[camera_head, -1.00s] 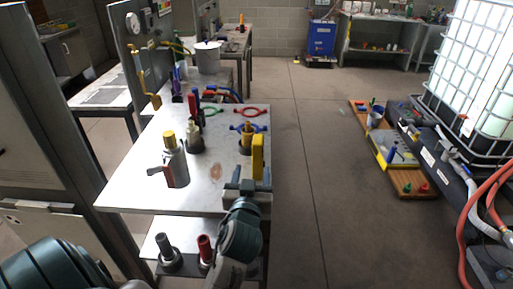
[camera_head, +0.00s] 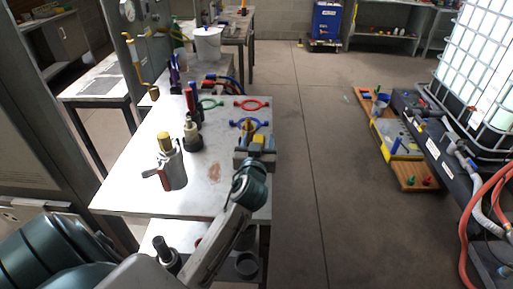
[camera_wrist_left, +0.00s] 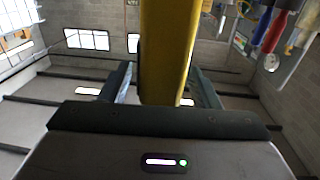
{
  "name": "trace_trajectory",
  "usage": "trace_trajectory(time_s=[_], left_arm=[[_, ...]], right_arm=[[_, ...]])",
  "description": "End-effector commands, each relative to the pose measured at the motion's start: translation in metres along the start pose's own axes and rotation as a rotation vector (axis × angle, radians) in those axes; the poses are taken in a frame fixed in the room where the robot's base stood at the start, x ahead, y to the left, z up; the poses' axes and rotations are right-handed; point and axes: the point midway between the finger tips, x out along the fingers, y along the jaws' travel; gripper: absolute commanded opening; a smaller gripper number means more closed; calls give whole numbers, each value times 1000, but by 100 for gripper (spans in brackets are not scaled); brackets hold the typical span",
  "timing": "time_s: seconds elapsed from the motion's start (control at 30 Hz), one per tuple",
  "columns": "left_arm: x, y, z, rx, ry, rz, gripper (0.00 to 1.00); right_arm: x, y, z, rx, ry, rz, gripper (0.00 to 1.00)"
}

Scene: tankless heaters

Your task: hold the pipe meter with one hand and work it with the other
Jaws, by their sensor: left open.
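My left gripper (camera_head: 256,148) is open at the right edge of the table (camera_head: 125,188). In the left wrist view a yellow upright body (camera_wrist_left: 165,50) stands between its two fingers; I cannot tell whether they touch it. My right gripper is not in view.
A black-based piece (camera_head: 192,135) and a red-handled tool (camera_head: 190,98) stand farther back. Red (camera_head: 252,104), green (camera_head: 209,104) and blue rings lie behind the gripper. A dark post (camera_head: 166,252) stands on the lower shelf.

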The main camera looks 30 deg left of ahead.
Motion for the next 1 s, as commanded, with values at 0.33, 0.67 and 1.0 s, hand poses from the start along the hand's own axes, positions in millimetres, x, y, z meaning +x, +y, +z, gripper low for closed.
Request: trace_trajectory(time_s=[0.33,0.67,1.0], left_arm=[[17,0,0,0,0,0,56],[17,0,0,0,0,0,21],[17,0,0,0,0,0,48]], right_arm=[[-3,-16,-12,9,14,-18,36],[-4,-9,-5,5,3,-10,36],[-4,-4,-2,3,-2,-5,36]])
